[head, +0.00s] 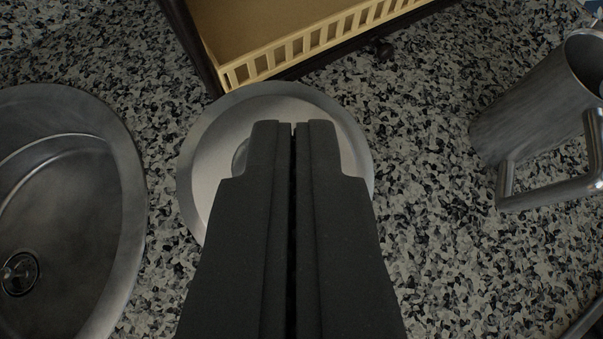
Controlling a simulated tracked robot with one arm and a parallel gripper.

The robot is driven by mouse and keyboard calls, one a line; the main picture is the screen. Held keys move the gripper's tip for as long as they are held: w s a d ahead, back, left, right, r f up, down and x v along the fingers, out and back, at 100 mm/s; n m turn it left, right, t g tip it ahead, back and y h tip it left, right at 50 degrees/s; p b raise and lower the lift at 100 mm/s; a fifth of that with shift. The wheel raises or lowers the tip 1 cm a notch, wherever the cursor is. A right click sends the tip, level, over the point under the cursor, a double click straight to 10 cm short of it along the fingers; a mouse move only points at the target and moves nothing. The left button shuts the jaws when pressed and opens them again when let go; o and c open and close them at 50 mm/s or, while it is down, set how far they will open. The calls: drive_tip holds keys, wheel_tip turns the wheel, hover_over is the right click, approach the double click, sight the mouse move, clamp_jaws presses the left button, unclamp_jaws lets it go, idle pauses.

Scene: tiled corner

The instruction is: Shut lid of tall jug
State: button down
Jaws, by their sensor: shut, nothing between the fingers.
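A grey metal jug (535,110) with a squared bar handle (553,191) stands at the right of the head view. Its rim is at the upper right, partly cut by the picture edge. I see no lid on it that I can make out. My gripper (293,128) is shut and empty, pointing up the picture from the bottom middle. It is over a round silver metal disc or dish (208,160) and hides most of it. I cannot tell whether the gripper touches it, or whether it is a lid. The jug is well to the right of my gripper, apart from it.
A round metal sink (65,190) with a drain (19,273) is at the left. A dark-edged box or tray with a cream slatted rail (300,42) is at the top. A small dark knob (383,50) is beside it. Speckled counter (440,250) lies bare between dish and jug.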

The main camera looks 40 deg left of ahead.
drive_tip(key=shift+w+a+f, duration=0.15)
drive_tip(key=shift+a+f, duration=0.25)
drive_tip(key=shift+w+a, duration=0.1)
drive_tip(key=shift+a, duration=0.4)
drive_tip(key=shift+d+r, duration=0.1)
drive_tip(key=shift+d, duration=0.15)
drive_tip(key=shift+s+d+r+b, duration=0.1)
drive_tip(key=shift+s+d+b, duration=0.25)
drive_tip(key=shift+s+d, duration=0.25)
